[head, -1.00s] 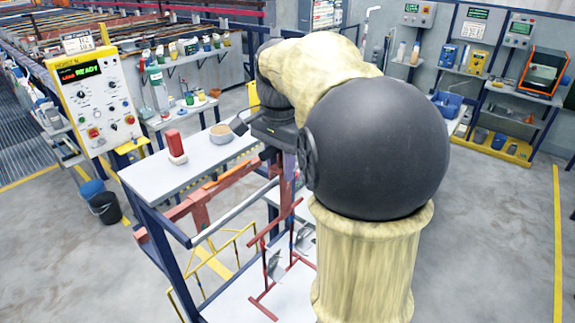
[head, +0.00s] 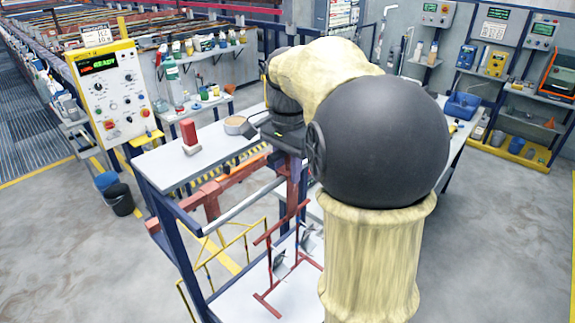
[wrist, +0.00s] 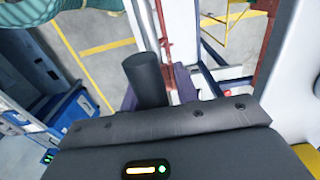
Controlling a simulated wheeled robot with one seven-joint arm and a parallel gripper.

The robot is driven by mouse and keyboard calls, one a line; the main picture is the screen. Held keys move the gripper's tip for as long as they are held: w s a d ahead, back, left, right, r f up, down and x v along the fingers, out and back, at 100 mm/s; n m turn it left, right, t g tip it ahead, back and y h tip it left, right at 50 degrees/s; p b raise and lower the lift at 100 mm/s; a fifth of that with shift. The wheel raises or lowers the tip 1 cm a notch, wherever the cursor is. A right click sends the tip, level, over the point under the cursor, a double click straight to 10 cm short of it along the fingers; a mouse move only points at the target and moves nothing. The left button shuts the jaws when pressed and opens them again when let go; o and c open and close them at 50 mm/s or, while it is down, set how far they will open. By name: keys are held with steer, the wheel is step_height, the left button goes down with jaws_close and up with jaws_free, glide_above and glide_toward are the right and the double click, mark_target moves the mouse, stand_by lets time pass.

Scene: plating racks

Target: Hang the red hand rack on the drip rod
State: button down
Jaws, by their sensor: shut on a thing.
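The red hand rack (head: 269,262) hangs upright below my gripper (head: 293,160) in the head view, with grey parts on its arms. My gripper is shut on its upper end; the grip itself is mostly hidden by my arm. The pale drip rod (head: 240,203) runs along the blue stand, left of the rack's upper part. The rack looks apart from the rod, but its hook is hidden, so contact cannot be told. In the wrist view a thin red upright of the rack (wrist: 162,28) shows beyond a dark finger.
The blue-framed stand has a white top (head: 170,165) holding a red block (head: 189,137) and a round tan container (head: 235,125). A yellow rail (head: 235,243) stands below.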

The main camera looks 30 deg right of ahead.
steer(key=shift+r, duration=0.1)
steer(key=c, duration=1)
jaws_free()
steer(key=shift+o, duration=0.2)
steer(key=shift+r, duration=0.5)
step_height(320, 180, up, 16)
steer(key=shift+r, duration=0.15)
